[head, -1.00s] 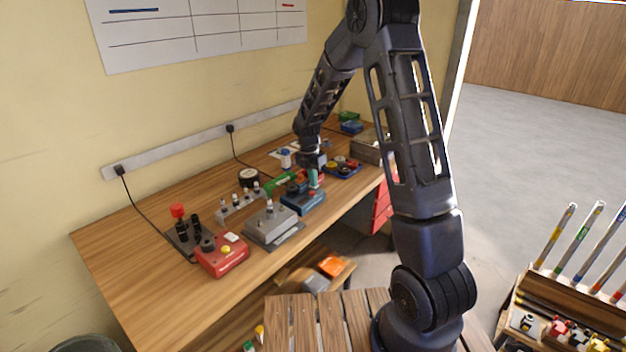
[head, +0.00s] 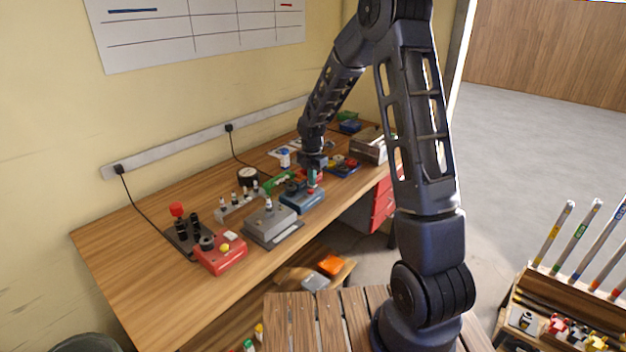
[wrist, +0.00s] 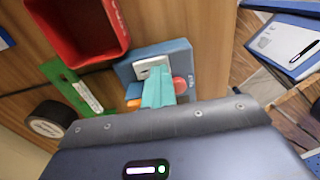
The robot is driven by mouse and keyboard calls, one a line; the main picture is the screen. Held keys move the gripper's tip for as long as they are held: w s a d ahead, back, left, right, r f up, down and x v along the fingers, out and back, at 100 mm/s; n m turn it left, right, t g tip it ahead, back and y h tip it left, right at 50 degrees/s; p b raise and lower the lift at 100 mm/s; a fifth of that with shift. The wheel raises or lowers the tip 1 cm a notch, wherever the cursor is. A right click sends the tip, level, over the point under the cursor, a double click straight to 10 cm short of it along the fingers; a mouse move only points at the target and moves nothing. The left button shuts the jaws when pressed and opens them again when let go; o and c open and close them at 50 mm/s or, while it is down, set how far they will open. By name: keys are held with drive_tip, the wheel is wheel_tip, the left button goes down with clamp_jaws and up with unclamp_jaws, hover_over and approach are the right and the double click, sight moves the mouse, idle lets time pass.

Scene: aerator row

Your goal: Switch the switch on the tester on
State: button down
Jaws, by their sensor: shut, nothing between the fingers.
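The tester appears to be the blue box (head: 304,203) on the bench, beneath my gripper. In the wrist view the blue box (wrist: 178,52) has a pale plate (wrist: 152,66), probably the switch plate, and a round red button (wrist: 180,86). My gripper (head: 312,185) points down over the box. Its teal fingers (wrist: 156,80) are shut and empty, with the tips over or at the edge of the pale plate. I cannot tell whether they touch it. The fingers hide part of the plate, so the switch position cannot be read. An orange part (wrist: 133,103) shows beside the fingers.
A green tool (wrist: 72,90), a dark roll (wrist: 50,120) and an open red bin (wrist: 122,50) lie close by. A grey fixture (head: 272,228) and a red box with a yellow button (head: 222,258) stand nearer on the bench. The bench's left end is clear.

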drive_tip(key=shift+w+a+f, duration=0.3)
drive_tip(key=shift+a+f, duration=0.05)
drive_tip(key=shift+a, duration=0.25)
drive_tip(key=shift+w+r, duration=0.1)
drive_tip(key=shift+r, duration=0.45)
wheel_tip(320, 180, up, 14)
drive_tip(key=shift+d+f, duration=0.15)
drive_tip(key=shift+f, duration=0.05)
drive_tip(key=shift+w, duration=0.1)
drive_tip(key=shift+w+g+h, duration=0.45)
drive_tip(key=shift+g+h, duration=0.05)
drive_tip(key=shift+r, duration=0.1)
